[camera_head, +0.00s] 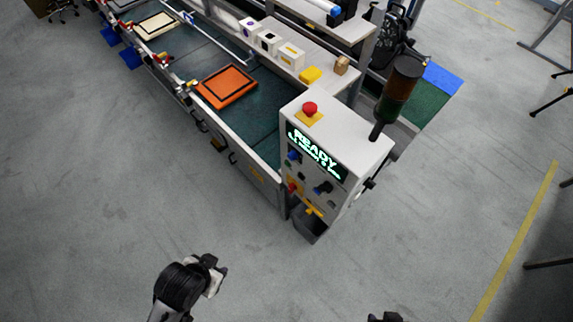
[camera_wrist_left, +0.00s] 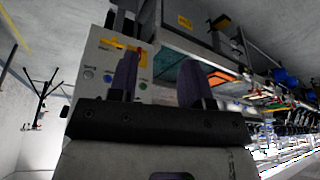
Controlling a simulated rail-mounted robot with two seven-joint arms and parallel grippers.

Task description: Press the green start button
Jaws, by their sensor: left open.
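The white control box (camera_head: 329,145) stands at the near end of the conveyor line, with a lit "READY" display on its front face. In the left wrist view the control box (camera_wrist_left: 97,60) appears tilted. A small green button (camera_wrist_left: 143,86) shows low on its face, just beside my left finger in the picture. My left gripper (camera_wrist_left: 158,60) is open and empty, its two dark fingers apart in front of the box. I cannot see it touching anything. In the head view my left arm is at the bottom, well short of the box.
A red mushroom button (camera_head: 310,109) tops the box, with a dark signal tower (camera_head: 397,95) beside it. Blue, dark and yellow controls crowd the front face. An orange frame (camera_head: 226,86) lies on the belt. The grey floor before the box is clear.

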